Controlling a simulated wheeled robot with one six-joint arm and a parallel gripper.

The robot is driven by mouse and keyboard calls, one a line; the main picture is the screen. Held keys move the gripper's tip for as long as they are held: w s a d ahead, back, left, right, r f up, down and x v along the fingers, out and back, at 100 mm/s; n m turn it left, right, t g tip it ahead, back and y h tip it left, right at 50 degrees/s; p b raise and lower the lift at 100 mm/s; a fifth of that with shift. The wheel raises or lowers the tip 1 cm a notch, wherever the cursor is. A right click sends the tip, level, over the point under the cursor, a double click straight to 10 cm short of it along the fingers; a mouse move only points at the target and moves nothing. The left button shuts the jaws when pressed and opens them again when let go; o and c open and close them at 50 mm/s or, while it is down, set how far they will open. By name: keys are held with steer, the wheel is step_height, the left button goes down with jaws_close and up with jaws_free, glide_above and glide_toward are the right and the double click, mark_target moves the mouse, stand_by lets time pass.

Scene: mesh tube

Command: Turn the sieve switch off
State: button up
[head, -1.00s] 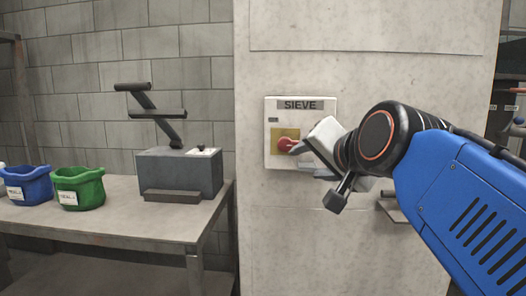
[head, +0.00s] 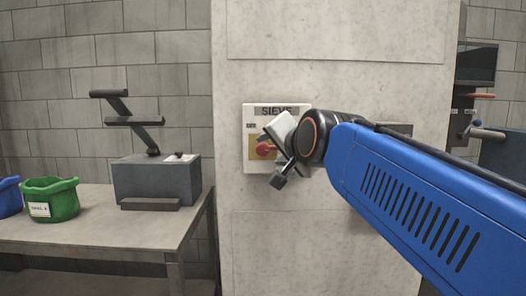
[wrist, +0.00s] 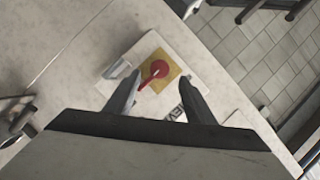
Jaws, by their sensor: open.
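The sieve switch box (head: 249,119) is a pale panel on the grey wall, with a "SIEVE" label at its top. A yellow plate (head: 254,153) on it carries a red knob (head: 265,149). In the wrist view the red knob (wrist: 158,68) has a round head and a short handle pointing to the lower left of the picture, on the yellow plate (wrist: 173,79). My gripper (wrist: 159,80) is open, its two fingers either side of the knob in that view; contact cannot be told. In the head view my gripper (head: 271,146) partly hides the box.
At left, a table (head: 100,231) holds a grey device (head: 157,181) with a black stepped arm, a green bin (head: 50,199) and a blue bin (head: 8,197). Shelves and a dark screen (head: 476,63) stand at the right. The wall around the box is mostly bare.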

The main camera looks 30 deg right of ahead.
mark_target(263, 150)
steer(key=x, duration=0.8)
steer(key=shift+w, duration=0.1)
steer(key=c, duration=1.1)
